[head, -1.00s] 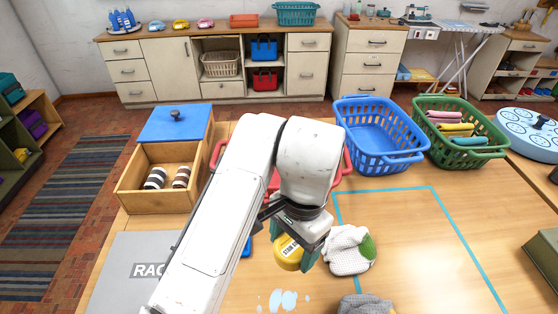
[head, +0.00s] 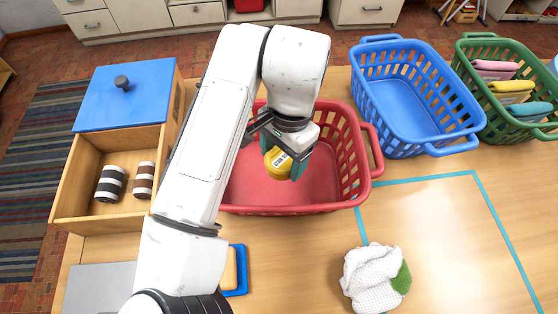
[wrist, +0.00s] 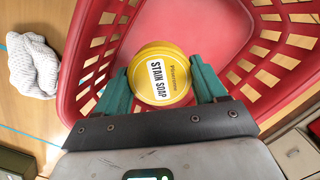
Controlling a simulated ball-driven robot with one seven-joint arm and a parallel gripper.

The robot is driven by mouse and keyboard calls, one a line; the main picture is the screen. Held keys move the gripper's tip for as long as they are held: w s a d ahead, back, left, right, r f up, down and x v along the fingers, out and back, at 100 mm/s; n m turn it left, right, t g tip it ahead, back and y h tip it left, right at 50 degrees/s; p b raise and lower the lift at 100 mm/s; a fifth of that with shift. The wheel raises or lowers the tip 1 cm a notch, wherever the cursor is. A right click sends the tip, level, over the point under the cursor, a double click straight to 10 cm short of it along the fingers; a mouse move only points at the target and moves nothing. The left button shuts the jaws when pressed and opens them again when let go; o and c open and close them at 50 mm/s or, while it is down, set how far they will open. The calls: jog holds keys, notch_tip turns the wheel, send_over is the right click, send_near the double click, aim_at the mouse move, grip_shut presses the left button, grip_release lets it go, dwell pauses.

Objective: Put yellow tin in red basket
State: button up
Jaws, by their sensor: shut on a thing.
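The yellow tin (head: 277,162), labelled "STAIN SOAP" in the wrist view (wrist: 160,75), is held between the green fingers of my gripper (head: 286,166). In the wrist view my gripper (wrist: 162,85) is shut on the tin's sides. The red basket (head: 340,197) stands on the table behind and below my arm. The tin appears over the basket's open interior, with the basket's red floor (wrist: 205,25) behind it in the wrist view. My arm hides the basket's left part. The basket's visible floor is empty.
A blue basket (head: 436,146) stands right of the red one, with a green basket (head: 490,50) of folded cloths beyond. A white-and-green cloth (head: 362,285) lies in front on the table.

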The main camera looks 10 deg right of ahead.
aim_at(280, 187)
jog(key=shift+w+f, duration=0.15)
jog(key=shift+f, duration=0.25)
jog(key=shift+f+p, duration=0.55)
jog(key=shift+f, duration=4.2)
jog(key=o, duration=1.1)
jog(key=shift+f, duration=0.1)
jog(key=r, duration=0.8)
jog(key=w+d+r+b, duration=0.1)
jog(key=r, duration=0.3)
jog(key=shift+r, duration=0.1)
